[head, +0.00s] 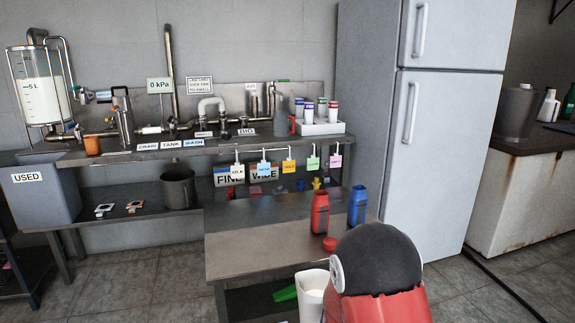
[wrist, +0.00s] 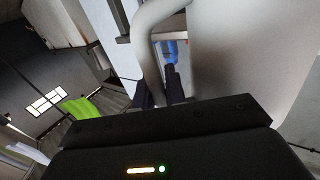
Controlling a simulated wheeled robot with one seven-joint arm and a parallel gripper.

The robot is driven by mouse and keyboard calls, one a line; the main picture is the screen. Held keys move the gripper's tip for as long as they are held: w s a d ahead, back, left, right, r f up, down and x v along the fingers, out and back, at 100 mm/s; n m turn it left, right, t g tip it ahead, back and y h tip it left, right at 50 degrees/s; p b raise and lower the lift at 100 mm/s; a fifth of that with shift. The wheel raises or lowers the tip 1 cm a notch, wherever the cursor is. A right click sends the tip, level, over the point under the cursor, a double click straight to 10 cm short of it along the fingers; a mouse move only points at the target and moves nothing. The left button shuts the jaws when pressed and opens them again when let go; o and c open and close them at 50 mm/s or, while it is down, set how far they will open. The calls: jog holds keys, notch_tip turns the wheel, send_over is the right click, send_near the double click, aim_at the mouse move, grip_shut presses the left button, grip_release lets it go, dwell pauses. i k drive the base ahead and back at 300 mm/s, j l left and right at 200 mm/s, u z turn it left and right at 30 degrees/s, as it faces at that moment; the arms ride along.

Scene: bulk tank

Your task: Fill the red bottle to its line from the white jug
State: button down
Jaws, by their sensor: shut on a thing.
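The red bottle (head: 320,214) stands upright on the low metal table, left of a blue bottle (head: 357,207). A small red cap (head: 330,243) lies in front of it. I cannot make out the bottle's line or its contents. The white jug (head: 311,291) is at the table's near edge, partly hidden by my arm. In the wrist view the jug's white body (wrist: 235,50) fills the right side. My gripper (wrist: 161,88) is shut on the jug's handle. The jug's contents are not clear. The blue bottle also shows beyond the handle (wrist: 170,50).
The low table (head: 255,248) has clear room left of the red bottle. A green object (head: 285,294) lies below the tabletop. Behind are a piped counter (head: 190,151) with hanging tags and a tall fridge (head: 440,150). A grey USED bin (head: 45,200) stands at left.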

aim_at(320, 204)
jog(key=i+l+u, duration=0.1)
jog(key=l+u, duration=0.25)
jog(key=l, duration=0.95)
jog(key=k+l+u, duration=0.1)
jog(key=l+u, duration=0.25)
jog(key=l, duration=0.9)
